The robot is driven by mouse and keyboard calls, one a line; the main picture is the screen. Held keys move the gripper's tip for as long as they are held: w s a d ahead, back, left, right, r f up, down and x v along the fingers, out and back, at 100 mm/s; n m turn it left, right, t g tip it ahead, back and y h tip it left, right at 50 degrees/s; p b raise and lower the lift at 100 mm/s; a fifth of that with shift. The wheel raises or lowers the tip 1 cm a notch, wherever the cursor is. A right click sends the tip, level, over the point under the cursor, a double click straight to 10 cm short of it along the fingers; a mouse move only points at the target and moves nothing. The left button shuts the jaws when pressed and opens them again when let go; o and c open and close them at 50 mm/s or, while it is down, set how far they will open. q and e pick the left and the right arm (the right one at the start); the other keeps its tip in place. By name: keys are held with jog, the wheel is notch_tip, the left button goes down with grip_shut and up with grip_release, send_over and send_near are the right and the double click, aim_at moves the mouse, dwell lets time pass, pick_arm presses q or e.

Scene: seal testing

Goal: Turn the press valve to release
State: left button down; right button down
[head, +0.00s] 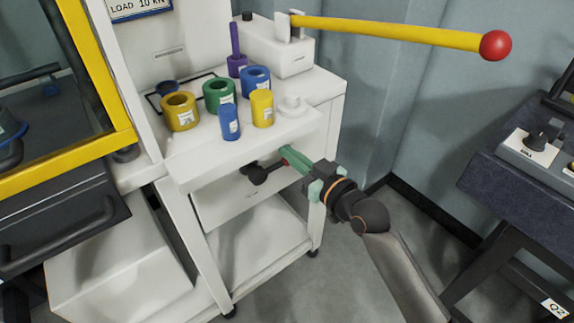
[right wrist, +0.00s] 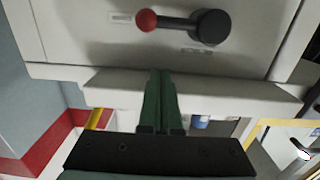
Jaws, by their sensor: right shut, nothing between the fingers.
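The press valve is a black hub (head: 258,174) with a short lever ending in a red ball, on the white front panel under the cart's top. In the right wrist view the black hub (right wrist: 212,27) and the red ball (right wrist: 146,20) are clear, with the lever pointing left. My right gripper (head: 287,152) has green fingers, shut and empty, close to the red ball, which they partly hide in the head view. In the right wrist view the fingertips (right wrist: 161,74) show below the ball, apart from it in the picture. My left gripper is out of view.
Above the valve, the white cart top (head: 318,90) holds yellow, green and blue rings and cylinders. A long yellow handle (head: 390,32) with a red ball reaches right above it. A yellow-framed guard (head: 120,75) stands left; a dark bench (head: 530,180) stands right.

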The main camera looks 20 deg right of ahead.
aim_at(287, 165)
jog(key=f, duration=0.1)
jog(key=w+f+b, duration=0.1)
jog(key=f, duration=0.2)
jog(key=shift+w+a+b, duration=0.15)
jog(key=shift+a+b, duration=0.1)
jog(key=shift+b, duration=0.05)
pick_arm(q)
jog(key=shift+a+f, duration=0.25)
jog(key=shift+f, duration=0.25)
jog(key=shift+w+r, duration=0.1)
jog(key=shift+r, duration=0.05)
pick_arm(e)
jog(key=shift+w+f, duration=0.1)
jog(key=shift+f, duration=0.05)
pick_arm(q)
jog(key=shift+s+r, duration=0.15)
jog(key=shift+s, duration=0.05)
pick_arm(e)
jog(key=shift+m, duration=0.3)
